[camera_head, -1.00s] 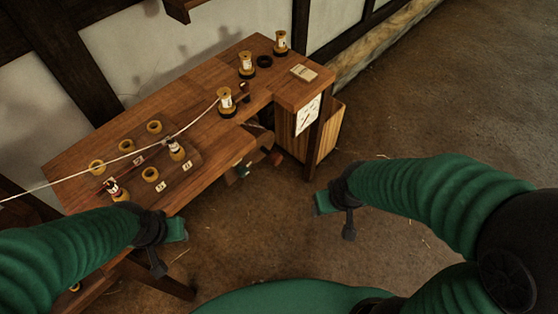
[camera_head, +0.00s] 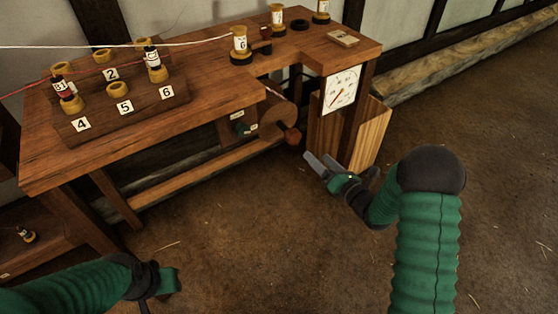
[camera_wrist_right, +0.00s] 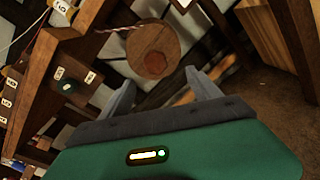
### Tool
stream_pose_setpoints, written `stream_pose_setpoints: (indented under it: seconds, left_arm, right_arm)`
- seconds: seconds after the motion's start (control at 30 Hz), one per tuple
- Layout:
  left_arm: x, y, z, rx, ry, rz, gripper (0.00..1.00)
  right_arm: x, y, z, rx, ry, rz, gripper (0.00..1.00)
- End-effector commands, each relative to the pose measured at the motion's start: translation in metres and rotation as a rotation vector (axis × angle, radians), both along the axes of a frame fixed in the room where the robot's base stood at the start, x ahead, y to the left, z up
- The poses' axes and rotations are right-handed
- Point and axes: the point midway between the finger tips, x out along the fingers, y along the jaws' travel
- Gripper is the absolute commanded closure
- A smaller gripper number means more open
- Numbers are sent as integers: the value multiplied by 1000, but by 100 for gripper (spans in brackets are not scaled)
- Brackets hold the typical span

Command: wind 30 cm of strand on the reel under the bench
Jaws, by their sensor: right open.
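The wooden reel (camera_head: 277,122) hangs under the bench's right part, with a reddish knob (camera_head: 292,136) on its near face. A pinkish strand (camera_head: 277,93) runs to the reel from the upper left. In the right wrist view the round reel face (camera_wrist_right: 152,48) and its knob (camera_wrist_right: 155,64) lie just beyond the fingers. My right gripper (camera_head: 318,166) is open and empty, in front of and a little below the reel, apart from it; its two fingers also show in the wrist view (camera_wrist_right: 163,90). My left gripper (camera_head: 165,283) is low at the left, its fingers unclear.
A dial (camera_head: 341,90) is on the bench's right end, above a wooden bin (camera_head: 370,135). Spools stand in a numbered rack (camera_head: 122,108) on the bench (camera_head: 205,90). The floor in front is clear.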

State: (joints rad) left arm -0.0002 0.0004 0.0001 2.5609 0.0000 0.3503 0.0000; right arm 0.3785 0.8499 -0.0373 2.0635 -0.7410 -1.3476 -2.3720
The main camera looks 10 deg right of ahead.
Motion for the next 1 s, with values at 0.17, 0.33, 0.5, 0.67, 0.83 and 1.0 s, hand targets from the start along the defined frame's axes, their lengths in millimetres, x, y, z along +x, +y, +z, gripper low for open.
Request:
stream_pose_setpoints:
  seconds: [0.17, 0.33, 0.5, 0.67, 0.83, 1.0]
  left_arm:
    - [1, 0, -17, 0, -2, 1, 64]
    - [1, 0, -25, 0, -3, 0, 64]
    - [1, 0, -40, 0, -2, 0, 64]
    - [0, 1, -54, 0, -2, 0, 64]
    - [0, 1, -65, 0, -2, 0, 64]
    - [0, 1, -68, 0, -2, 0, 64]
  right_arm:
    - [0, 0, -12, -99, -113, 41, 28]
    - [27, 9, -12, -97, -115, 41, 28]
    - [69, 23, -15, -95, -114, 40, 28]
    - [109, 38, -14, -94, -114, 38, 28]
    - [141, 49, -13, -95, -111, 38, 28]
    - [154, 54, -10, -93, -110, 37, 28]
